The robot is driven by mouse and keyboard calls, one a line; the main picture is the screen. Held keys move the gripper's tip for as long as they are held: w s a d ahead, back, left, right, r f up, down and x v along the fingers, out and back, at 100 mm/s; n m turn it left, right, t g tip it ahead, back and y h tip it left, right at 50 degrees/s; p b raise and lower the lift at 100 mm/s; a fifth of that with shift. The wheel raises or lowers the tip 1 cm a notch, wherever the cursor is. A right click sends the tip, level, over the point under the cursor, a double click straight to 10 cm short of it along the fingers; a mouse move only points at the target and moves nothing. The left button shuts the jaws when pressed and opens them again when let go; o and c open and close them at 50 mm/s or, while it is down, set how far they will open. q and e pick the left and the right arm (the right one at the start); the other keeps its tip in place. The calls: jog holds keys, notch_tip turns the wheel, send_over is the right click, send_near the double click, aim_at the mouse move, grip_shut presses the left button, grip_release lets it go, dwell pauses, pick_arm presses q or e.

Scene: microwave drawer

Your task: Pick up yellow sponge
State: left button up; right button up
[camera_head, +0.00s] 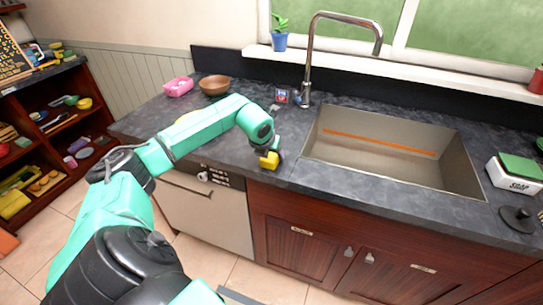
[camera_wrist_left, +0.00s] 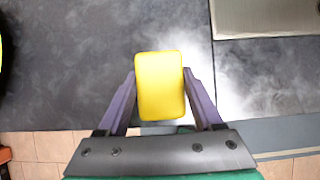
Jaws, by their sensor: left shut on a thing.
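The yellow sponge (camera_head: 269,161) is at the front edge of the dark countertop, just left of the sink. In the left wrist view the sponge (camera_wrist_left: 160,85) is a rounded yellow block between the two fingers. My left gripper (camera_head: 268,152) is shut on it, with one finger on each side. The left gripper (camera_wrist_left: 160,95) hides little of the sponge in the wrist view. I cannot tell whether the sponge touches the counter. My right gripper is not in view.
The sink (camera_head: 390,155) with a tall faucet (camera_head: 312,55) is right of the sponge. A brown bowl (camera_head: 214,85) and a pink box (camera_head: 178,87) stand at the back left. A white box with a green top (camera_head: 516,174) is at the far right.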

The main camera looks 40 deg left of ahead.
pick_arm(q)
notch_tip(320, 180, up, 7)
jog(key=shift+w+f+b, duration=0.1)
jog(key=shift+f+b, duration=0.1)
jog(key=shift+b, duration=0.55)
notch_tip(320, 180, up, 13)
jog(key=shift+r+p, duration=0.2)
jog(key=shift+p, duration=0.1)
